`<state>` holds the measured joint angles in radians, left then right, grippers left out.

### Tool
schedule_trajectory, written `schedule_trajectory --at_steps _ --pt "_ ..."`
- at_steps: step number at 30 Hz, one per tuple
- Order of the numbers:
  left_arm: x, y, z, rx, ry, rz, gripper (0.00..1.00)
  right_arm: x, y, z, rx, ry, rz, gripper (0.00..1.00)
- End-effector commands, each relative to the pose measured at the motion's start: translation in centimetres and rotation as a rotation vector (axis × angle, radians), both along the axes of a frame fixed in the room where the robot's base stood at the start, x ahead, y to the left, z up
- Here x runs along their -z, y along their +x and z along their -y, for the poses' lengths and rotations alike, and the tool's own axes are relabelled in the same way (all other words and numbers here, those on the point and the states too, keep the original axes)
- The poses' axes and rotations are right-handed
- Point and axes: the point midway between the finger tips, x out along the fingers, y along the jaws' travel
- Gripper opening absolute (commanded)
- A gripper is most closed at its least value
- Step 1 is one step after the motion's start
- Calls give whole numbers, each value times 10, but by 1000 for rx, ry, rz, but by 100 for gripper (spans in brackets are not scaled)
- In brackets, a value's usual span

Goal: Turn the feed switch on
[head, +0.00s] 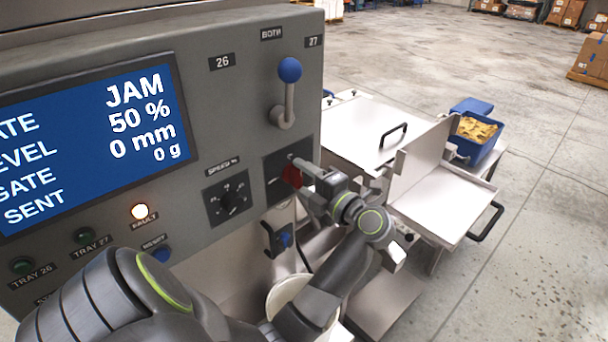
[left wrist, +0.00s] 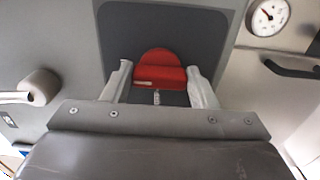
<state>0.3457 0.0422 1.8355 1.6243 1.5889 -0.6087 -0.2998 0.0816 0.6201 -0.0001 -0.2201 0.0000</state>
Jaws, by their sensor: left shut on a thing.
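A red rotary switch knob (head: 291,177) sits on a dark plate at the right side of the grey control panel (head: 205,115). Its label is not readable behind my gripper. My left gripper (head: 299,171) reaches it from the right and is shut on it. In the left wrist view the red knob (left wrist: 158,72) is between the two fingers, in front of the dark plate (left wrist: 200,35). Which position the switch points to cannot be told. My right gripper is not in view.
The screen (head: 90,140) reads JAM, 50 %, 0 mm, 0 g. An orange fault lamp (head: 139,211) is lit. A speed dial (head: 230,201) and a blue-knobbed lever (head: 289,71) are close by. Metal trays (head: 445,200) and a blue bin (head: 472,150) stand right.

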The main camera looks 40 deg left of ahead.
Motion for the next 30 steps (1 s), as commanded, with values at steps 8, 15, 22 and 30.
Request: schedule_trajectory --at_steps 8,15,22,30 --pt "0 0 0 1 2 -8 30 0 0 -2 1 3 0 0" --pt "0 0 0 1 2 -7 68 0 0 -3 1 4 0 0" --pt "0 0 0 0 1 -6 75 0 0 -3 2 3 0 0" --pt "0 3 7 0 -1 -5 75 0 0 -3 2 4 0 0"
